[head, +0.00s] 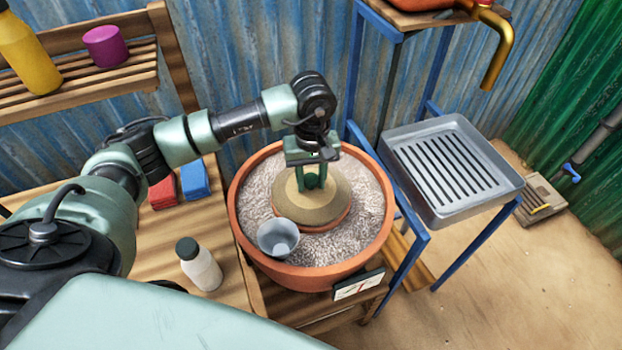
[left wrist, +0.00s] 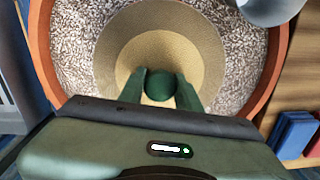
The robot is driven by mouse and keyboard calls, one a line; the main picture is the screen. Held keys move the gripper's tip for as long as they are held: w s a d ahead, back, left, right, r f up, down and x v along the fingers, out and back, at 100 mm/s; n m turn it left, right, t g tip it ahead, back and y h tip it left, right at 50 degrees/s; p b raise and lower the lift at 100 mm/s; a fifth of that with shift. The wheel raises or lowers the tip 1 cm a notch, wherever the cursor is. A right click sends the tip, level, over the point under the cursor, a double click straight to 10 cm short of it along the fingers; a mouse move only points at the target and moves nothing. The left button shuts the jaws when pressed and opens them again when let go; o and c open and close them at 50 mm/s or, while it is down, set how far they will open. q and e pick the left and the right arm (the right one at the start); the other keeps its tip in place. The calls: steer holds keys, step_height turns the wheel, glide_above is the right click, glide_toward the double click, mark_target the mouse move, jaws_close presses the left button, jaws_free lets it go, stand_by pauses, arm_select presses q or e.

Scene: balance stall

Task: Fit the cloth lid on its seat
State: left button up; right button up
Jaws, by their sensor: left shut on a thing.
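The cloth lid (head: 330,211) is a round tan disc with a dark green knob. It is over the inner clay pot (head: 318,228), whose orange rim shows below its front edge; I cannot tell whether it rests or hangs just above. My left gripper (head: 313,182) points down from above, shut on the lid's knob. The left wrist view shows the knob (left wrist: 160,86) between the two green fingers and the lid (left wrist: 203,62) spread around it. My right gripper is not in view.
A large terracotta bowl (head: 237,205) of grey grit surrounds the pot. A grey cup (head: 278,238) sits on the grit at the lid's front left. A white bottle (head: 201,266) stands left of the bowl, with red and blue cloths (head: 195,180) behind. A slotted metal tray (head: 480,205) is right.

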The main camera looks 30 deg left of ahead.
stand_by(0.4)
arm_select(q)
steer(key=o, duration=1.3)
steer(key=o, duration=0.5)
steer(key=shift+c, duration=0.2)
steer(key=shift+r, duration=0.2)
steer(key=shift+r+p, duration=0.85)
steer(key=shift+r, duration=0.95)
